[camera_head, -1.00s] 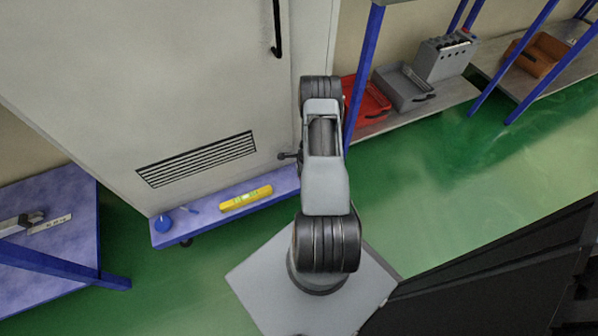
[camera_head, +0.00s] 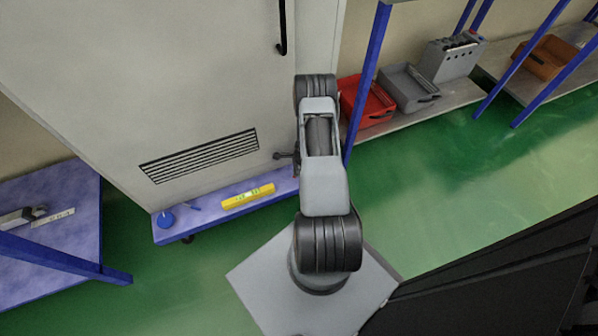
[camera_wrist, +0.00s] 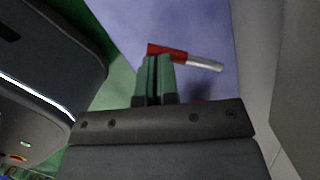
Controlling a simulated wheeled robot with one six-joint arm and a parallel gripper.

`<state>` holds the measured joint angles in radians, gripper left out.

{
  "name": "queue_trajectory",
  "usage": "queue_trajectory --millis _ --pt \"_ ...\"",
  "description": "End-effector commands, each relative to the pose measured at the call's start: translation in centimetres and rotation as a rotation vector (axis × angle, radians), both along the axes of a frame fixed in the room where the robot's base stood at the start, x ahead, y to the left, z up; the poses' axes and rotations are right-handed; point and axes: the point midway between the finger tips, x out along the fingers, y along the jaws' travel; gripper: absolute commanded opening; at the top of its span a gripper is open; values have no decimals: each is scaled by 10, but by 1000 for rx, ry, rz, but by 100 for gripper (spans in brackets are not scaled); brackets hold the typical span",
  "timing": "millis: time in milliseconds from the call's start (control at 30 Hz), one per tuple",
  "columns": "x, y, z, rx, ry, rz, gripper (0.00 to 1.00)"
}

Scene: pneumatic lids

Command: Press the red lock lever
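The red lock lever (camera_wrist: 180,53) shows in the wrist view, a red bar with a silver rod at its right end, over a blue-violet surface. My gripper (camera_wrist: 155,62) has green fingers held together, with only a thin dark line between them and nothing seen in them. The fingertips overlap the left, red part of the lever in the picture; I cannot tell whether they touch it. In the head view my arm covers the lever, and the fingers are not visible.
A grey cabinet (camera_head: 150,80) with a vent stands at left above a blue shelf (camera_head: 225,212) carrying a yellow level (camera_head: 248,196). A rack with a red bin (camera_head: 368,102) and grey bin (camera_head: 408,88) stands right. Green floor (camera_head: 450,170) is open at right.

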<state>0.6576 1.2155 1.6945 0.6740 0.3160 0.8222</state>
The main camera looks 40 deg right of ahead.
Motion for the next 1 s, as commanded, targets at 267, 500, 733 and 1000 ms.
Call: queue_trajectory --millis 267,500,733,1000 --pt "-1 2 -1 3 3 2 0" --pt "-1 1 -1 3 3 2 0" --pt "-1 -6 -1 2 2 1 0" --pt "0 -16 -1 -2 -1 -2 0"
